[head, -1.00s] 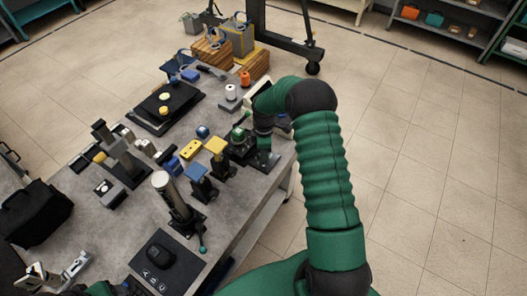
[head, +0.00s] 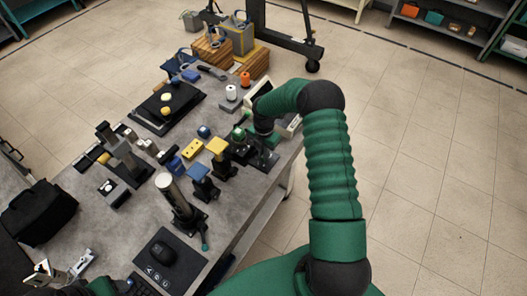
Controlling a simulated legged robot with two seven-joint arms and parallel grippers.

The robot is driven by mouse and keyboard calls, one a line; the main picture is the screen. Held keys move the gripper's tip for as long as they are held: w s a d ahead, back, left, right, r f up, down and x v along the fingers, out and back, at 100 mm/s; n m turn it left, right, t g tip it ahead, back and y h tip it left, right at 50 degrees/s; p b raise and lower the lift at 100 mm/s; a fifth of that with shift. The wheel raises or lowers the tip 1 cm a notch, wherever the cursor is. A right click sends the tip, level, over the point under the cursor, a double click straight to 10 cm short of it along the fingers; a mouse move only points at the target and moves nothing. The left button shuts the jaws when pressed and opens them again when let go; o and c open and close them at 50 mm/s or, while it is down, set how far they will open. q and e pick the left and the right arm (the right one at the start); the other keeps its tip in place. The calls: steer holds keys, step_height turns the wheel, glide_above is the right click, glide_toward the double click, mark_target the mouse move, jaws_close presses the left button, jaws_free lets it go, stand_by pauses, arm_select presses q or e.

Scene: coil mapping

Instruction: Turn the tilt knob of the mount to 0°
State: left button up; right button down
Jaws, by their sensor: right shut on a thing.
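The mount (head: 242,152) is a small black device near the right edge of the table, with a green part (head: 238,133) at its top. My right arm reaches over the table's right edge and bends down to it. My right gripper (head: 250,138) is at the mount, shut on what appears to be its tilt knob. The wrist and dark parts hide the fingertips and knob, and no angle scale is readable. My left gripper (head: 62,270) is at the bottom left, far from the mount, its pale fingers apart and empty.
Posts with a yellow top (head: 217,147) and a blue top (head: 198,172) stand close left of the mount. A white-faced box (head: 287,125) is behind my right wrist. The floor to the right is clear.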

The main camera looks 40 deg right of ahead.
steer(key=n, duration=0.3)
steer(key=shift+w+d+r+n+p, duration=0.2)
steer(key=shift+r+n+p, duration=0.1)
steer(key=shift+p, duration=0.1)
steer(key=shift+f+n+p, duration=0.1)
steer(key=shift+n+p, duration=0.2)
steer(key=shift+n, duration=1.5)
steer(key=c, duration=1.5)
jaws_free()
steer(key=shift+o, duration=0.2)
steer(key=shift+f, duration=0.15)
step_height(320, 180, up, 17)
steer(key=b, duration=0.1)
steer(key=shift+f+b, duration=0.2)
steer(key=shift+b, duration=0.15)
